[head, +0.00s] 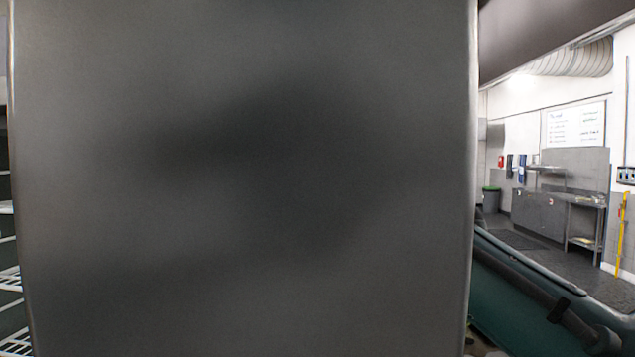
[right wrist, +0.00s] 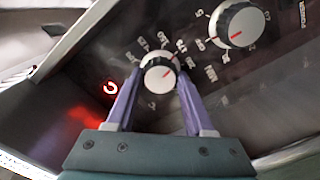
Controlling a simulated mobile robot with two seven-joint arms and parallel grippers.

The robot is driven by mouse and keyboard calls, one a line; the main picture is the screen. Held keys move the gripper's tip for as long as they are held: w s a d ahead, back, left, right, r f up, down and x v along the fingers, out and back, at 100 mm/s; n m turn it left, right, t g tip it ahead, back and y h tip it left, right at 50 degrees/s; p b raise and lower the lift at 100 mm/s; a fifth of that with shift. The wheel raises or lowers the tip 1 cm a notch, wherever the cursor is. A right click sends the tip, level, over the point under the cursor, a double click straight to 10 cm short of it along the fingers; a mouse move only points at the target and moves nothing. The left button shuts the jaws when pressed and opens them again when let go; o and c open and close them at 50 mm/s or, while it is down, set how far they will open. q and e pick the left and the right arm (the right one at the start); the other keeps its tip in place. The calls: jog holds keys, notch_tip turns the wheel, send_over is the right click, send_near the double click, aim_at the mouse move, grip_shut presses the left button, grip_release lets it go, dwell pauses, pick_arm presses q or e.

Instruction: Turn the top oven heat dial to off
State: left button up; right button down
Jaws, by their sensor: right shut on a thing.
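In the right wrist view, a white-faced round dial (right wrist: 158,77) with a red pointer line sits on a dark panel ringed with white markings. My right gripper (right wrist: 160,70) has its two purple fingers on either side of this dial, shut on it. A second, similar dial (right wrist: 240,26) is at the upper right of that view, apart from the fingers. The dials do not show in the head view. My left gripper is not in view.
A large grey metal panel (head: 245,180) fills most of the head view close up. White wire racks (head: 10,280) show at its left edge. At the right, the far room has a metal table (head: 585,204) and open floor. A red light (right wrist: 110,87) glows left of the held dial.

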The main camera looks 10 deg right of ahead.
jog(key=shift+n+p, duration=5.4)
jog(key=shift+n, duration=8.5)
jog(key=shift+f, duration=0.1)
jog(key=shift+c, duration=1.4)
grip_release()
